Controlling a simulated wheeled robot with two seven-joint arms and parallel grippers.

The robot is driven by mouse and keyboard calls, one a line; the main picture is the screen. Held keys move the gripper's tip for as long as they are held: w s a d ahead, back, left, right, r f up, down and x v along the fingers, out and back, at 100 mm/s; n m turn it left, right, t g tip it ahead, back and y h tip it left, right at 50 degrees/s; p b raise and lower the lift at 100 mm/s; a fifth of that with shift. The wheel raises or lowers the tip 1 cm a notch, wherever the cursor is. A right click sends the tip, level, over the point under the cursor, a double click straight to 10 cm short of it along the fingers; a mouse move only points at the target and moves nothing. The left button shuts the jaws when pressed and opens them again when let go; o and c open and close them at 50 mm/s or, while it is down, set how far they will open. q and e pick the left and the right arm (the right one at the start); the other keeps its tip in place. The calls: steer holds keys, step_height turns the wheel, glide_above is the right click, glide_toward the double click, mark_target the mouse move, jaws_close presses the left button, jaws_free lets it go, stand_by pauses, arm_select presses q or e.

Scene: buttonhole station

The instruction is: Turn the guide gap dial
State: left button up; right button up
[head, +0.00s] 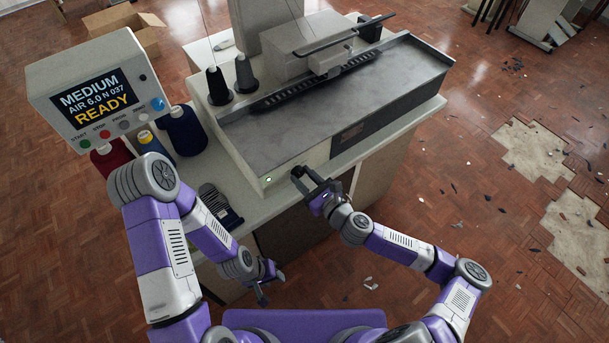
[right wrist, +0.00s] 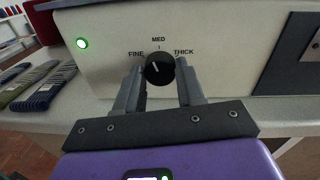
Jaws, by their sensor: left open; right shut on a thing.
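The guide gap dial (right wrist: 159,68) is a round black knob on the machine's pale front panel, marked FINE, MED and THICK. Its white pointer line points up, tilted slightly left of the MED mark. My right gripper (right wrist: 158,88) is shut on the dial, with one grey finger on each side of it. In the head view the dial (head: 297,171) is a small dark knob, partly covered by my right gripper (head: 306,182). My left gripper (head: 268,282) is open and empty, low in front of the table and apart from the machine.
A control box (head: 95,98) reads MEDIUM, AIR 6.0 N 037, READY. Thread cones (head: 183,130) stand beside the machine (head: 290,125). Folded striped fabrics (head: 217,203) lie on the table left of the dial. A green light (right wrist: 82,43) glows on the panel. Debris litters the floor at right.

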steer(key=n+p, duration=0.1)
steer(key=n, duration=0.2)
steer(key=shift+r+n, duration=0.1)
steer(key=shift+n, duration=0.3)
steer(key=shift+s+a+n+h+p, duration=0.1)
steer(key=shift+n+h+p, duration=0.25)
steer(key=shift+n, duration=1.75)
steer(key=o, duration=1)
steer(key=shift+o, duration=0.2)
steer(key=v, duration=0.7)
steer(key=shift+s+p, duration=0.2)
steer(key=shift+p, duration=0.25)
